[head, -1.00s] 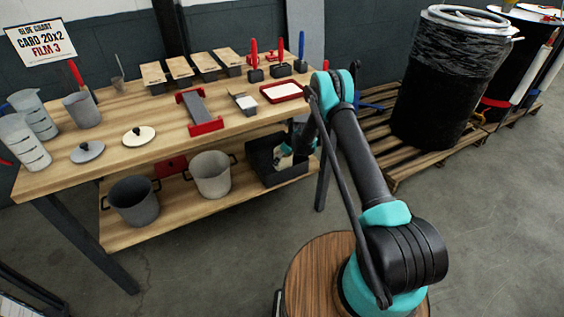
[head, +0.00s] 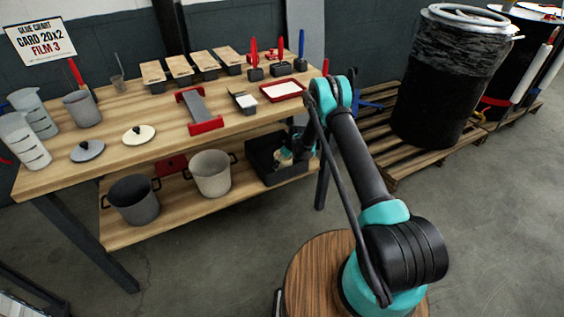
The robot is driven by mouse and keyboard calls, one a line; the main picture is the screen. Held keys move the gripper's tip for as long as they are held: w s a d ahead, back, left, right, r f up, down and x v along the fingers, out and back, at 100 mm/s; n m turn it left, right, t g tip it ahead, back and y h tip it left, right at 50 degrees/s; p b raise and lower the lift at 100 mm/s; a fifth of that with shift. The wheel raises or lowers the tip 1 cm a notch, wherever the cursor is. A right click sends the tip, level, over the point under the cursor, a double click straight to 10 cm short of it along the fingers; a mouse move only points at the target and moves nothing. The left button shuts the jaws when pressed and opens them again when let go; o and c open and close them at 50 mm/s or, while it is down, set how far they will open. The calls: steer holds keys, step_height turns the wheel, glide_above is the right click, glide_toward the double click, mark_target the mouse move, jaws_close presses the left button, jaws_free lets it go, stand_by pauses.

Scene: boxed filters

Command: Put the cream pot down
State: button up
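The cream pot (head: 211,175) stands upright and open-topped on the lower shelf of the wooden bench, with dark handles at its sides. A dark grey pot (head: 134,200) stands to its left. My gripper (head: 285,156) is small and partly hidden behind my arm, at the black crate right of the cream pot. It is apart from the cream pot. Whether its fingers are open or shut, or hold anything, cannot be made out. A cream lid (head: 139,135) and a grey lid (head: 87,151) lie on the bench top.
The black crate (head: 268,179) fills the right end of the lower shelf (head: 178,212). A red item (head: 172,165) lies behind the pots. The bench top (head: 150,107) above carries jugs, boxes and tools. A pallet (head: 405,158) with a wrapped drum stands right.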

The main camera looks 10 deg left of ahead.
steer(key=o, duration=0.3)
steer(key=shift+o, duration=0.2)
steer(key=shift+r, duration=0.15)
steer(key=shift+r, duration=0.35)
steer(key=v, duration=0.7)
steer(key=shift+r, duration=0.4)
steer(key=shift+s, duration=0.15)
